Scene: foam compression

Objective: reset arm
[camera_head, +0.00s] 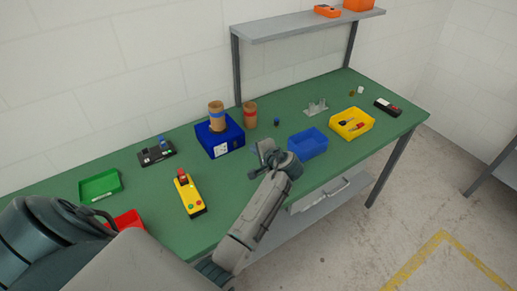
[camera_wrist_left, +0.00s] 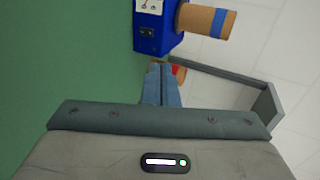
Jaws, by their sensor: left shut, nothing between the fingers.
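My left gripper (camera_head: 259,149) is over the green table (camera_head: 150,215), in front of the blue box and left of the blue bin. In the left wrist view its two fingers (camera_wrist_left: 161,84) are together with nothing between them. The blue box (camera_head: 212,144) stands at the back middle with a brown cylinder (camera_head: 216,116) on top. In the left wrist view the blue box (camera_wrist_left: 152,32) and the blue-banded cylinder (camera_wrist_left: 205,20) lie beyond the fingertips. A second brown cylinder (camera_head: 250,116) with a red band stands right of the box. My right gripper is out of view.
A blue bin (camera_head: 308,144) is close to the gripper's right. Further right are a yellow bin (camera_head: 351,123) holding tools and a black device (camera_head: 387,107). A yellow button box (camera_head: 189,196), green tray (camera_head: 99,186) and red bin (camera_head: 127,221) are left. A shelf (camera_head: 310,25) rises behind.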

